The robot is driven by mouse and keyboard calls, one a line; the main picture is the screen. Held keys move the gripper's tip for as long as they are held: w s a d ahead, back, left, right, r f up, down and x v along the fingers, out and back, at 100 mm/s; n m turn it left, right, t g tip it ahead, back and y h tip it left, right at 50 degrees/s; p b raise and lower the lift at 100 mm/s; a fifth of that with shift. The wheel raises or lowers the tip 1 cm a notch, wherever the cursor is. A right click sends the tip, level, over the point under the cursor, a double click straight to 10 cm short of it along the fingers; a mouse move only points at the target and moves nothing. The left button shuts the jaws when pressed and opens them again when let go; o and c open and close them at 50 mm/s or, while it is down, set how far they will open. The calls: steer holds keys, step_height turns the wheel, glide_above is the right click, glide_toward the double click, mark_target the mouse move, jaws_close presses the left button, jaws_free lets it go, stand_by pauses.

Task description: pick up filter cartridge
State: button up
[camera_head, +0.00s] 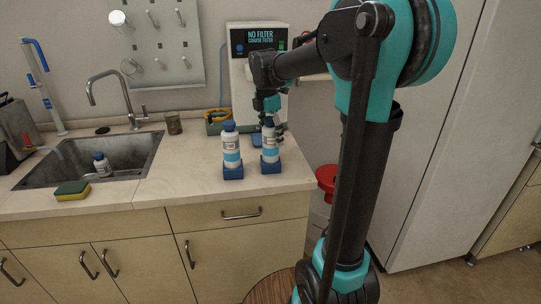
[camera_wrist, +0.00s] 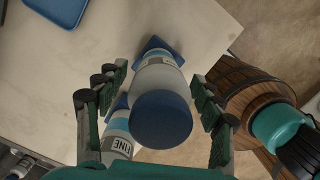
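Two white-and-blue filter cartridges with dark blue caps stand upright in blue square holders on the counter, a left one (camera_head: 231,150) and a right one (camera_head: 270,150). My gripper (camera_head: 271,126) is over the right one, hiding part of its top. In the wrist view, that cartridge (camera_wrist: 160,78) and its cap (camera_wrist: 162,120) lie between my gripper's open fingers (camera_wrist: 160,86), with narrow gaps on both sides. Another similar cartridge (camera_head: 102,164) is in the sink.
The sink (camera_head: 60,173) has a faucet (camera_head: 117,93) and a sponge (camera_head: 72,191) near it. Behind the cartridges is a white device whose screen (camera_head: 259,41) reads "NO FILTER COARSE FILTER". A red bin (camera_head: 327,178) stands right of the counter. Counter (camera_head: 190,180) left of the holders is clear.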

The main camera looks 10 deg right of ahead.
jaws_close()
steer(key=shift+r, duration=0.15)
stand_by(0.4)
